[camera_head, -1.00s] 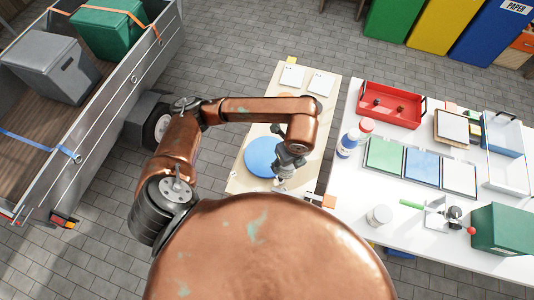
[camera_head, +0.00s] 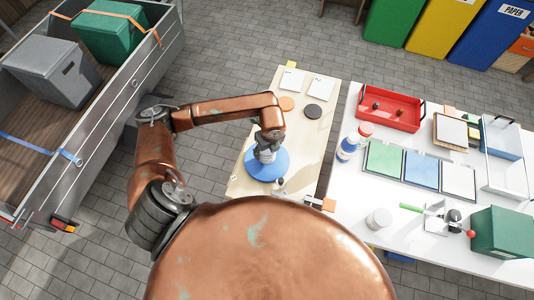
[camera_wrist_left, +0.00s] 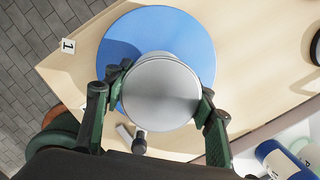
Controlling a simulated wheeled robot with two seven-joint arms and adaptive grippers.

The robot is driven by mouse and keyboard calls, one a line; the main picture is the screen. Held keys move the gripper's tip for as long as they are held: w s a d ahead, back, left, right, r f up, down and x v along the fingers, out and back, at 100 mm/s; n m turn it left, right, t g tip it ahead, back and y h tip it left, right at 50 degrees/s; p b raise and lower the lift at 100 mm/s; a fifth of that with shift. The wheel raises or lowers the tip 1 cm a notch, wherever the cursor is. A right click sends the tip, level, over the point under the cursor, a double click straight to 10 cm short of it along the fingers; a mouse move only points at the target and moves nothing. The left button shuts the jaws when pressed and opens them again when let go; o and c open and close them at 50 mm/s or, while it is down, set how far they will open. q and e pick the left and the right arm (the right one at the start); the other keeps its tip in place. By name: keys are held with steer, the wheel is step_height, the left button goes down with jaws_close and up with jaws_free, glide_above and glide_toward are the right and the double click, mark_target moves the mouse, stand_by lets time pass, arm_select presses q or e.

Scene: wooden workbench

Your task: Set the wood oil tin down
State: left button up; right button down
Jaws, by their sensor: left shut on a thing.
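The wood oil tin shows in the left wrist view as a round grey top (camera_wrist_left: 160,92) between my fingers. In the head view its pale side (camera_head: 265,156) shows under my left gripper (camera_head: 268,140). My left gripper is shut on the tin, with one finger on each side of it (camera_wrist_left: 158,100). The tin is over the blue round disc (camera_head: 267,172) on the pale wooden bench (camera_head: 243,183), and in the wrist view it overlaps the disc's near part (camera_wrist_left: 135,38). I cannot tell whether it touches the disc. My right gripper is not in view.
An orange disc (camera_head: 286,103) and a black disc (camera_head: 313,112) lie farther back, near white numbered cards (camera_head: 320,87). A small dark-knobbed tool (camera_head: 281,184) is close in front of the blue disc. The white table (camera_head: 340,195) at right holds bottles (camera_head: 347,147) and trays.

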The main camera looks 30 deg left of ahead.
arm_select(q)
steer(key=shift+d+f, duration=0.1)
steer(key=shift+f, duration=1.05)
steer(key=shift+f, duration=0.15)
steer(key=o, duration=1.4)
steer(key=shift+o, duration=0.2)
steer(key=r, duration=0.4)
steer(key=d+r, duration=0.1)
steer(key=r, duration=0.3)
steer(key=s+r, duration=0.1)
steer(key=r, duration=0.3)
steer(key=shift+d+r, duration=0.1)
steer(key=shift+d, duration=0.15)
